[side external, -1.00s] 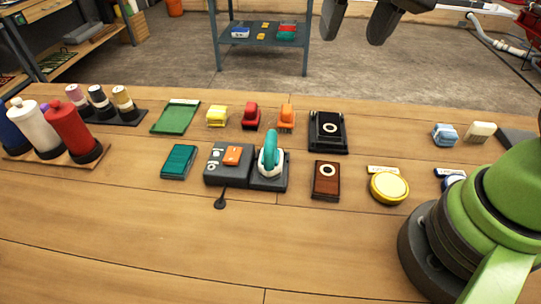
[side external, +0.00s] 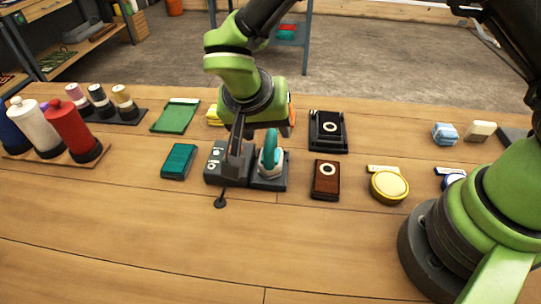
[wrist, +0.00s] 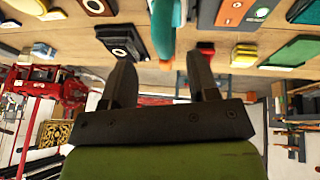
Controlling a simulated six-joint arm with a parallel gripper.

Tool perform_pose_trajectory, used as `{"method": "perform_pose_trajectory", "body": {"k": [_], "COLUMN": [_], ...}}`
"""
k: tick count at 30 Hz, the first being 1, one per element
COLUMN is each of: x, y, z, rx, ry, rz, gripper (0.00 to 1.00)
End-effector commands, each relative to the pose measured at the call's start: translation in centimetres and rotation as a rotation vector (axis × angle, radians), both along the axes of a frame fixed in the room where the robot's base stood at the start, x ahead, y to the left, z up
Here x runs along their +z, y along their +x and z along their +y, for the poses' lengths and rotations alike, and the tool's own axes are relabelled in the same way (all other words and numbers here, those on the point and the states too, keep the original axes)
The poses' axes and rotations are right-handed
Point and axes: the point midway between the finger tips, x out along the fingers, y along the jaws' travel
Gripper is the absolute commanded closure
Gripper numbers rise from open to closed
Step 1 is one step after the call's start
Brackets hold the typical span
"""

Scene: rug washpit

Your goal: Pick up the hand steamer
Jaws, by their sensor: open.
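The hand steamer (side external: 269,158), teal and white, stands upright on the dark right pad of a grey dock (side external: 216,177). In the side external view my gripper (side external: 260,145) is over the dock, open, with one finger left of the steamer and the other partly seen on its right. In the wrist view the teal steamer (wrist: 163,28) shows ahead of the gap between the open fingers (wrist: 160,62). Nothing is held. My gripper hides the orange block on the dock and part of the steamer's top.
A teal box (side external: 178,161) lies left of the dock, and a brown device (side external: 326,180) and yellow round tin (side external: 389,187) lie right. A black device (side external: 328,131) is behind. Thread spools (side external: 70,130) stand at far left. The front of the bench is clear.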

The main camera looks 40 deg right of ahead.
Motion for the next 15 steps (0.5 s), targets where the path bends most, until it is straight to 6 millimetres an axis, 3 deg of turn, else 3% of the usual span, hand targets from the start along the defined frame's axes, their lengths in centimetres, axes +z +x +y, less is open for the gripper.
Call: {"method": "perform_pose_trajectory", "body": {"k": [9,15], "x": [-4.1,-5.1], "y": [0.7,0.9], "z": [-1.2,-1.6], "rx": [-0.001,0.001], "ry": [-0.002,0.0], "rz": [0.004,0.002], "gripper": [0.46,0.46]}}
